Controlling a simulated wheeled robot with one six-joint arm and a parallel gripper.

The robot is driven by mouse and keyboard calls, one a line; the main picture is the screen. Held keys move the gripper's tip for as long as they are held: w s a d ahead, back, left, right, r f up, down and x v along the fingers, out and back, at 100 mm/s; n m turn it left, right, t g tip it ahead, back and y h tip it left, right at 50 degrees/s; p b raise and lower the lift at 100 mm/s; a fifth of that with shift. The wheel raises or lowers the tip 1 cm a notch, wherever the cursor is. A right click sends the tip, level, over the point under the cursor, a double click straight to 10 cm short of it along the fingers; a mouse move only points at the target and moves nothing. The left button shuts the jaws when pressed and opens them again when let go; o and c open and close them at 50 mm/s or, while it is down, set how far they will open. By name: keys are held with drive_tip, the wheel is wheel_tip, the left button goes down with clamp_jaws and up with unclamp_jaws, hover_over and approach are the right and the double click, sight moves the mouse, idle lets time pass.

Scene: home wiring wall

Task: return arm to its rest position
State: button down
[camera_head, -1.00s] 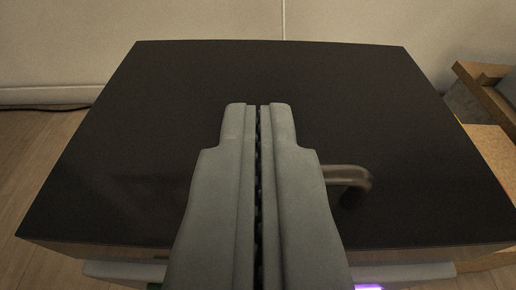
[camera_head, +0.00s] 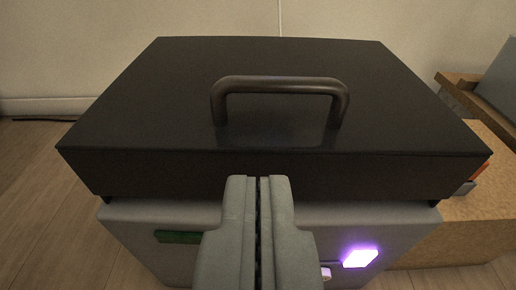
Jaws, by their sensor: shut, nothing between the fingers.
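My gripper (camera_head: 258,182) is at the bottom middle of the view. Its two grey fingers are together with nothing between them. It is in front of a grey box (camera_head: 130,222) with a black lid (camera_head: 150,100), and covers part of the box's front. The lid has a dark bar handle (camera_head: 282,84) on top, which stands clear beyond the fingertips.
The box front has a green patch (camera_head: 178,237) on the left and a glowing purple light (camera_head: 360,257) on the right. A wooden block (camera_head: 455,220) with a tray-like piece stands at the right. Wooden floor (camera_head: 40,190) lies left, a pale wall (camera_head: 80,50) behind.

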drive_tip(key=w+r, duration=0.3)
drive_tip(key=r, duration=3)
drive_tip(key=s+r+t, duration=0.1)
drive_tip(key=s+r, duration=0.4)
drive_tip(key=r, duration=0.5)
drive_tip(key=s+r, duration=0.4)
drive_tip(key=r, duration=0.7)
drive_tip(key=s+r, duration=0.9)
drive_tip(key=s, duration=0.5)
drive_tip(key=s+d+r+t, duration=0.1)
drive_tip(key=s+r, duration=0.8)
drive_tip(key=s, duration=0.5)
drive_tip(key=shift+s+r, duration=0.15)
drive_tip(key=shift+r, duration=0.15)
drive_tip(key=shift+d, duration=0.1)
